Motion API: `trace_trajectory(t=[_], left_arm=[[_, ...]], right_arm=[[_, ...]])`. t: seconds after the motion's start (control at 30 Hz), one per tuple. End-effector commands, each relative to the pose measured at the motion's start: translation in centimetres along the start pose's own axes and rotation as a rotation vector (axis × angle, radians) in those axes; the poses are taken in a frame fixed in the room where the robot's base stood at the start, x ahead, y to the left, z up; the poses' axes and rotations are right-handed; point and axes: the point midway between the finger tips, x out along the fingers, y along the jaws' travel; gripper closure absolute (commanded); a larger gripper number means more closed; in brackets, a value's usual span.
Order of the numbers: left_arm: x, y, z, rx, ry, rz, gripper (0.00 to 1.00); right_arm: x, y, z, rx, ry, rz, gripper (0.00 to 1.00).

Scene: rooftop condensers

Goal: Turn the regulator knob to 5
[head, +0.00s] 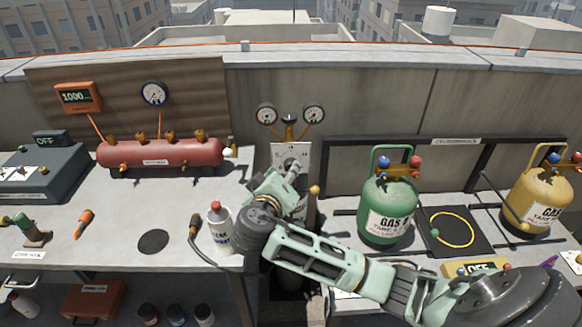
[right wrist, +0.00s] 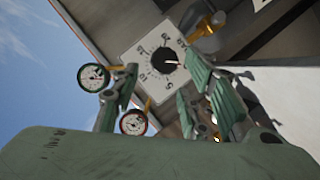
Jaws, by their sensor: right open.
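The regulator is a white dial plate (head: 278,152) on a post below two round gauges, behind the middle of the bench. My right gripper (head: 294,172) is just in front of the plate and hides its lower part in the head view. In the right wrist view the black round knob (right wrist: 165,60) sits at the middle of the plate (right wrist: 140,40), ringed by printed numbers. A small pale mark shows at the knob's edge, but I cannot read its number. The open, empty fingers (right wrist: 160,78) stand on either side of the knob, apparently short of it. My left gripper is not in view.
Two gauges (head: 266,115) stand above the regulator. A white bottle with a red cap (head: 221,236) stands close to my right wrist. A red manifold (head: 160,153) lies on the left bench. A green gas cylinder (head: 388,208) stands to the right, behind my forearm.

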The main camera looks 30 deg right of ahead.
Motion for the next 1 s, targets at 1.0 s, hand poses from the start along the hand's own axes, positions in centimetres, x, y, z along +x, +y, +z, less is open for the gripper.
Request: trace_trajectory(t=[1.0], left_arm=[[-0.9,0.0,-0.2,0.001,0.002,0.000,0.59]], right_arm=[[5.5,0.0,0.0,-0.001,-0.001,-0.001,0.87]])
